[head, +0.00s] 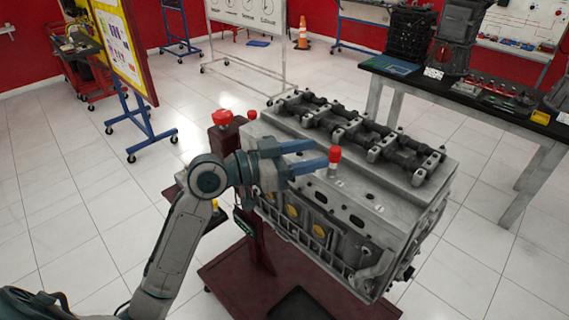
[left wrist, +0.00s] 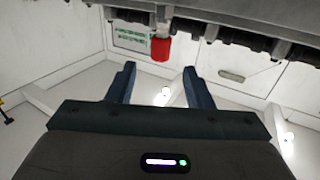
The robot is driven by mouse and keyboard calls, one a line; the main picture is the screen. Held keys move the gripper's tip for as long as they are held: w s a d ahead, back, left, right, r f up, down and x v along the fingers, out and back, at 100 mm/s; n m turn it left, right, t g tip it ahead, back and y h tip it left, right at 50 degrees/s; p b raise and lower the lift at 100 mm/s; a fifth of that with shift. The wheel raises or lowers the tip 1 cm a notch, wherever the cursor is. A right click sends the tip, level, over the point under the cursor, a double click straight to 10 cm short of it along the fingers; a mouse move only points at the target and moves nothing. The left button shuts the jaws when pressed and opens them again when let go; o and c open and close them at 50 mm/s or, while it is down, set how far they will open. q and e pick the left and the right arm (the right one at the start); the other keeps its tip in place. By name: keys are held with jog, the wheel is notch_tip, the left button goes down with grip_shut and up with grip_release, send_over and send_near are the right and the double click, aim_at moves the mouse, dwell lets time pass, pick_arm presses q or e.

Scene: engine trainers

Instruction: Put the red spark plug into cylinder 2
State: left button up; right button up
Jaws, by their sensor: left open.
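The red spark plug (head: 335,155) has a red top and a grey lower part, and stands upright on the top face of the engine block (head: 400,225). My left gripper (head: 318,154) is open beside it, its blue fingers pointing at the plug from the left. In the left wrist view the red plug (left wrist: 160,48) shows past the fingertips, in line with the gap between the fingers (left wrist: 160,78). Dark holes lie along the block's top face near the plug; I cannot tell which is cylinder 2. My right gripper is not in view.
The engine's dark camshaft row (head: 360,125) rises behind the plug. A red knob (head: 222,117) tops the stand's post at the left. The dark red stand base (head: 235,285) lies below. A black-topped bench (head: 480,103) with parts stands at the right.

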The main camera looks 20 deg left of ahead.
pick_arm(q)
jog(key=shift+b+v, duration=0.85)
jog(key=shift+v, duration=1.65)
